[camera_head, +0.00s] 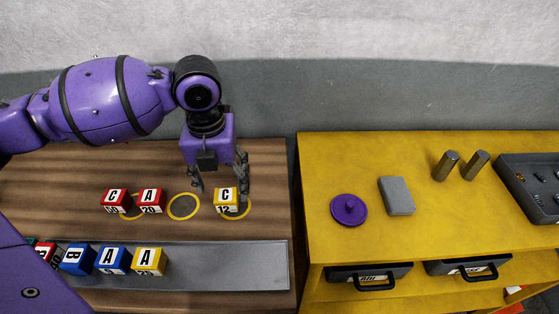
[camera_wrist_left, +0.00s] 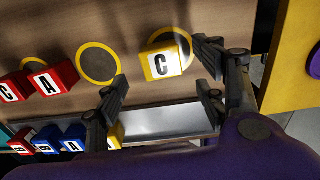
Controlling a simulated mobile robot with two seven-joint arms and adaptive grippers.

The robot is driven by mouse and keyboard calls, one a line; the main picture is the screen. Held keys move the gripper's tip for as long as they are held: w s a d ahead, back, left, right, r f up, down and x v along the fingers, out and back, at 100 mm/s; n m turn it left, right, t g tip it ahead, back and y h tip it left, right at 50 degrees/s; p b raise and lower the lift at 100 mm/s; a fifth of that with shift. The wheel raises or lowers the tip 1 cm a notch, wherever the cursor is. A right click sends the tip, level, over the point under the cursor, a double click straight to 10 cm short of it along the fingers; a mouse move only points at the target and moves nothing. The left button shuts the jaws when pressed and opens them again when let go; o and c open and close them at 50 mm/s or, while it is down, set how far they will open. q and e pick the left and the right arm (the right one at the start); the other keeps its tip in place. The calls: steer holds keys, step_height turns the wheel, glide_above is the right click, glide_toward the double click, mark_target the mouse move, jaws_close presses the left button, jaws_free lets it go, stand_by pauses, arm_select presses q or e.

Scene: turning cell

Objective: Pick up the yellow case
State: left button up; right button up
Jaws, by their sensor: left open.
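A yellow case (camera_head: 226,201) with a white label marked C and 12 sits on the wooden bench, over the right-hand yellow ring (camera_head: 244,213). It also shows in the left wrist view (camera_wrist_left: 165,62), between and beyond the finger pairs. A second yellow case (camera_head: 151,262), marked A, stands at the right end of the row on the grey strip. My left gripper (camera_head: 220,184) is open and empty, pointing down over the yellow C case, with fingers to its left and right. I cannot tell whether they touch it. My right gripper is not in view.
Two red cases (camera_head: 151,200) stand to the left, near an empty ring with a dark centre (camera_head: 184,206). Blue cases (camera_head: 114,260) line the grey strip (camera_head: 225,265).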

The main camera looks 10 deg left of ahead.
mark_target(225, 195)
arm_select(q)
step_height(225, 195, down, 5)
steer(key=shift+d+f, duration=0.1)
steer(key=c, duration=1.3)
steer(key=shift+w, duration=0.1)
steer(key=shift+c, duration=0.3)
